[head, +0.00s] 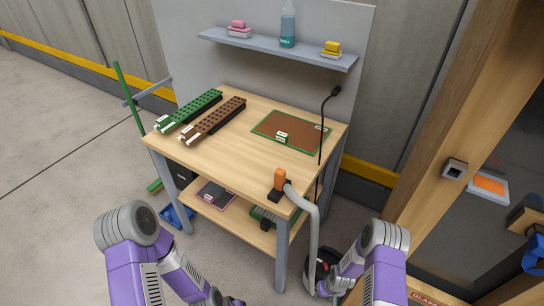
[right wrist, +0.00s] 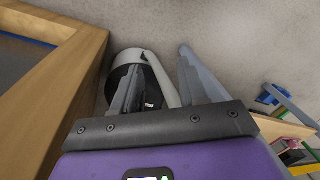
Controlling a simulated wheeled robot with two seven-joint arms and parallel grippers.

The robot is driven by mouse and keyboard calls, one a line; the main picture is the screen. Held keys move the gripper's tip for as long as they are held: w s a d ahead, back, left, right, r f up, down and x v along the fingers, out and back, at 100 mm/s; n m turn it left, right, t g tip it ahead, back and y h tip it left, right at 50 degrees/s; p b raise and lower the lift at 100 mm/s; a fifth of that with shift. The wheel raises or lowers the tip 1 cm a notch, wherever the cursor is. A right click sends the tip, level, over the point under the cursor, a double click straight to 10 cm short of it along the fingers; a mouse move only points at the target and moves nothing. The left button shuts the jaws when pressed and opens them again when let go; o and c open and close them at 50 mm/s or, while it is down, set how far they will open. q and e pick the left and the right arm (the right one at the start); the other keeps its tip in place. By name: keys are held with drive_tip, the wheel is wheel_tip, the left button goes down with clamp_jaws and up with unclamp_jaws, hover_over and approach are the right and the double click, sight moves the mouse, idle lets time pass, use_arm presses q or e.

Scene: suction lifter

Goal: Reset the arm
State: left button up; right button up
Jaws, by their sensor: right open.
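The suction lifter's orange handle (head: 280,179) sits in a black piece at the table's front right corner. Its grey hose (head: 312,215) bends over the edge and runs down toward a black round unit (head: 319,264) on the floor. My right gripper is low beside this unit in the head view. In the right wrist view its fingers (right wrist: 160,58) are open, with the dark round unit (right wrist: 121,72) and grey hose (right wrist: 160,78) showing behind and between them. I cannot tell whether they touch. My left arm (head: 130,245) hangs at lower left; its gripper is out of frame.
The wooden table (head: 205,155) holds green (head: 190,110) and brown (head: 214,119) slotted racks and a green-edged brown mat (head: 290,131). A thin black gooseneck (head: 322,140) stands at its right side. A wooden cabinet (head: 465,110) stands close on the right.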

drive_tip(key=s+a+r+m+p, duration=0.1)
drive_tip(key=s+a+r, duration=0.2)
drive_tip(key=r, duration=0.3)
drive_tip(key=s+a+r+m+y+p, duration=0.1)
drive_tip(key=s+a+r, duration=0.3)
drive_tip(key=r, duration=0.2)
drive_tip(key=s+a+r+m+y+p, duration=0.1)
drive_tip(key=s+a+r, duration=0.2)
drive_tip(key=r, duration=0.4)
drive_tip(key=shift+s+a+p, duration=0.2)
drive_tip(key=shift+s+p, duration=0.1)
drive_tip(key=shift+s, duration=0.55)
